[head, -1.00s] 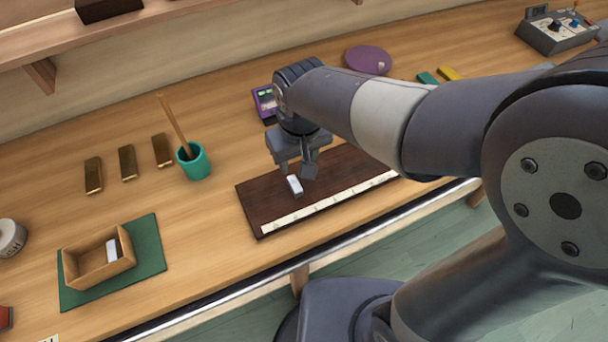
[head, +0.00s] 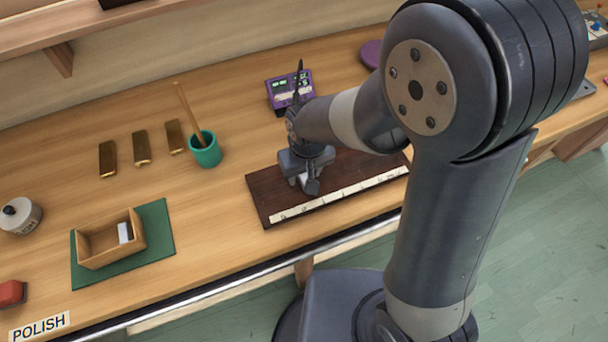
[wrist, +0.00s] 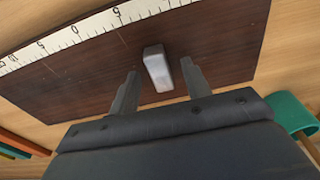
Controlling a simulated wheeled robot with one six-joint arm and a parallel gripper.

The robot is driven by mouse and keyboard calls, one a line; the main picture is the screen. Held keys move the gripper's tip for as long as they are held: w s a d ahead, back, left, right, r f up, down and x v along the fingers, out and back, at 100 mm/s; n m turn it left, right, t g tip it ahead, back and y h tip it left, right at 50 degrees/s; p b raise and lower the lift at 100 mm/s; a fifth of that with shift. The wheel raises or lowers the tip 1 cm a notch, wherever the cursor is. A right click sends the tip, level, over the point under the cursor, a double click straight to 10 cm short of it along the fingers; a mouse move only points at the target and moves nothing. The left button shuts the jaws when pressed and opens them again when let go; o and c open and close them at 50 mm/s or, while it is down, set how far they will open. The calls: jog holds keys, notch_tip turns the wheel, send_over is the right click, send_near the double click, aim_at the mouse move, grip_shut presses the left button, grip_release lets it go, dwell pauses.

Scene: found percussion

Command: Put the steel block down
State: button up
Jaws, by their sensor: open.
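A pale steel block (wrist: 157,70) is at the dark brown board (wrist: 100,75) with a white number strip along one edge. In the wrist view it sits between and just past my open fingers, with a gap on each side. I cannot tell its exact height over the board. In the head view my gripper (head: 307,184) is low over the board (head: 268,197), and it hides the block there.
A small wooden box (head: 95,251) with a pale block (head: 125,232) inside stands on a green mat (head: 160,222). Several brass bars (head: 141,149) and a teal cup (head: 205,152) with a stick stand left of the board. A purple device (head: 288,88) is behind my gripper.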

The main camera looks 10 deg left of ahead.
jog(key=shift+f, duration=0.3)
grip_shut()
dwell(0.3)
